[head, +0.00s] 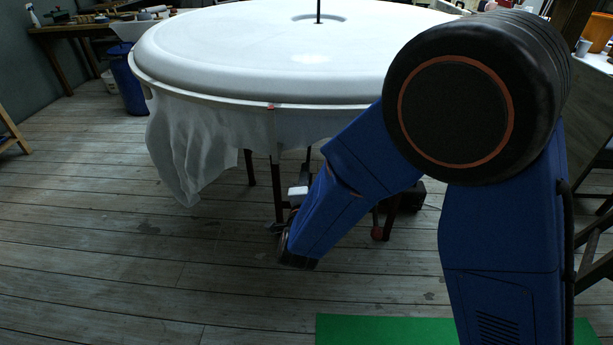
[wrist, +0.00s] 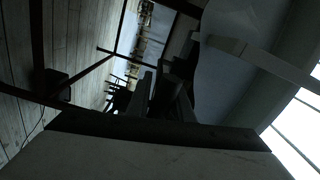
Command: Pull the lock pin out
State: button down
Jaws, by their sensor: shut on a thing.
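My gripper (wrist: 164,97) shows in the wrist view, its dark fingers pointing up the picture. It is shut on a dark thing between its fingers, at the place of the lock pin; the pin's own outline is too dark to make out. In the head view my blue arm reaches down to the front of the large round white wheel (head: 255,52), and its wrist end is low beside the dark stand under it. The fingertips and the pin are hidden there behind my arm.
A white cloth (head: 185,150) hangs from the wheel's rim at the left. Dark legs (head: 277,190) stand below it. A green mat (head: 385,330) lies on the plank floor at the front. A blue bin (head: 128,85) stands at the back left.

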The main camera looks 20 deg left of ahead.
jog(key=shift+f, duration=2.25)
jog(key=shift+s, duration=0.1)
jog(key=c, duration=1.8)
grip_release()
jog(key=shift+f, duration=0.15)
jog(key=v, duration=1.7)
jog(key=shift+d, duration=0.15)
jog(key=shift+s, duration=0.1)
